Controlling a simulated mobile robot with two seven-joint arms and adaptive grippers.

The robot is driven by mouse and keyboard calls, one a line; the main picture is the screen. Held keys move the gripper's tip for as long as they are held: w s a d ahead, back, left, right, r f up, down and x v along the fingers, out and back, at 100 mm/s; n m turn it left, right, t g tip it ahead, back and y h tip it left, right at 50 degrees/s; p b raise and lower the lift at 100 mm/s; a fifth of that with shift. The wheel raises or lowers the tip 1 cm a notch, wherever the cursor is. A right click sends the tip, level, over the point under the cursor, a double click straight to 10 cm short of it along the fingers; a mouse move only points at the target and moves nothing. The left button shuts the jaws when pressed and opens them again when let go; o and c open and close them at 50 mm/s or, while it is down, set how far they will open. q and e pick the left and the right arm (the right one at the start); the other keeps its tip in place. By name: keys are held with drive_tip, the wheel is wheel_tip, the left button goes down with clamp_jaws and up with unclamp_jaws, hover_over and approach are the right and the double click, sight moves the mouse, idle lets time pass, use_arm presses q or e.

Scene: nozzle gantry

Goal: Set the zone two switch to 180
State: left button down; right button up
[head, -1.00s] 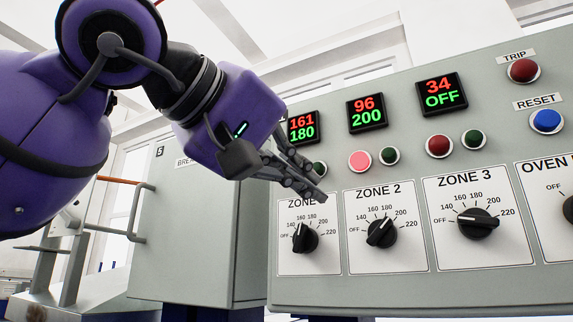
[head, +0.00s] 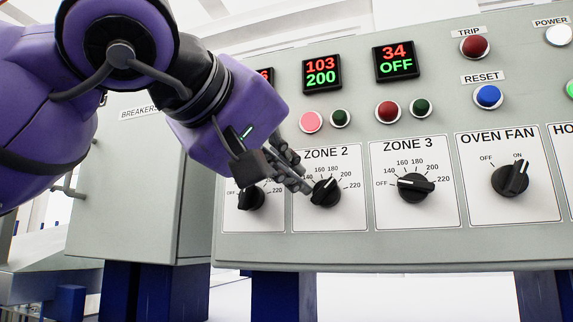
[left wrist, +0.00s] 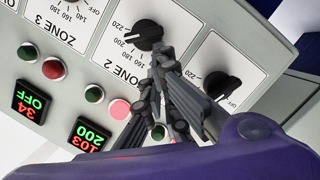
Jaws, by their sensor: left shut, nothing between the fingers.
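The zone two switch (head: 326,191) is a black knob on a white plate under the label ZONE 2. Its pointer tilts up and right, towards 200. The zone two display (head: 322,73) reads red 103 over green 200. My left gripper (head: 307,189) is shut and empty, its fingertips at the upper left side of that knob. In the left wrist view the fingertips (left wrist: 163,58) lie close beside the zone two knob (left wrist: 147,33) and overlap its edge. I cannot tell whether they touch it. My right gripper is not in view.
The zone one knob (head: 251,198) is just left, partly behind my gripper. The zone three knob (head: 415,187) and oven fan knob (head: 510,179) are to the right. A pink lamp (head: 311,121) and a dark green lamp (head: 340,118) sit above zone two.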

use_arm(q)
drive_tip(key=shift+f, duration=0.15)
drive_tip(key=shift+f+n, duration=0.2)
drive_tip(key=shift+n, duration=0.1)
drive_tip(key=shift+f, duration=0.1)
drive_tip(key=f+n+b, duration=0.1)
drive_tip(key=n+h, duration=0.1)
drive_tip(key=n, duration=0.1)
drive_tip(key=shift+a+f+b, duration=0.1)
drive_tip(key=shift+f+b, duration=0.25)
drive_tip(key=shift+b, duration=0.05)
drive_tip(key=shift+f, duration=0.1)
idle(0.5)
